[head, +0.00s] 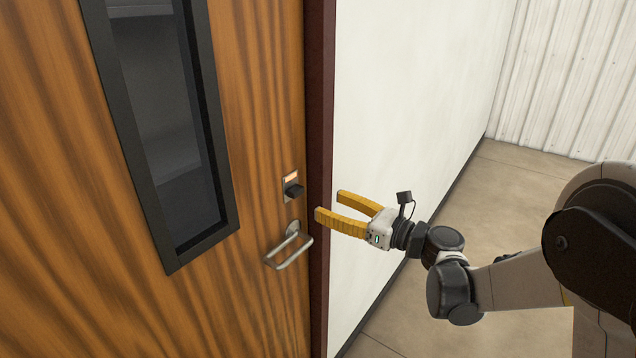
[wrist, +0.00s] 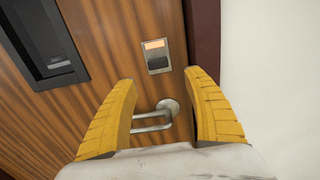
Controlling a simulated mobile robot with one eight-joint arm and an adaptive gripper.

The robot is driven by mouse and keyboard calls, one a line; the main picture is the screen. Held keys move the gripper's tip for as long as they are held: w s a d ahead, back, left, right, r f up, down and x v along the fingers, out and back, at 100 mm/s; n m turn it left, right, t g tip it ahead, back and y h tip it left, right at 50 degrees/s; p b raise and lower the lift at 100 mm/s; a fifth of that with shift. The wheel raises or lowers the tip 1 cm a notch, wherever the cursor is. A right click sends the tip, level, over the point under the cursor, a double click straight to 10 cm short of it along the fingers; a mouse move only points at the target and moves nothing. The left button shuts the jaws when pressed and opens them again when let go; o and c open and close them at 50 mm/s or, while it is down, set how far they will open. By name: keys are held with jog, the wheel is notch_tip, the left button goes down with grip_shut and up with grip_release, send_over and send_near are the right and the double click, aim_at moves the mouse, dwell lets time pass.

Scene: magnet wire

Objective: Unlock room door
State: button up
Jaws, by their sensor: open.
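The wooden room door (head: 262,80) fills the left of the head view and appears shut in its frame. Its lock (head: 293,188), a small metal plate with a dark knob, sits above the lever handle (head: 289,248). In the wrist view the lock (wrist: 157,57) lies beyond my fingertips, and the handle (wrist: 152,122) shows between my fingers. My gripper (head: 328,204) has two yellow fingers, spread open and empty. In the head view it is right of the lock, in front of the frame and wall. It appears apart from both lock and handle.
A dark-framed window (head: 165,130) is set in the door, left of the lock. The dark red door frame (head: 320,120) and a white wall (head: 410,90) stand to the right. Bare floor (head: 510,195) shows beside the wall.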

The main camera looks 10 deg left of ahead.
aim_at(300, 193)
jog(key=b+x, duration=0.1)
jog(key=x, duration=0.3)
jog(key=b+x, duration=0.1)
jog(key=x, duration=0.4)
jog(key=shift+s+a, duration=0.1)
jog(key=shift+s, duration=0.15)
jog(key=shift+w+a, duration=0.3)
jog(key=shift+a, duration=0.35)
jog(key=c, duration=1.2)
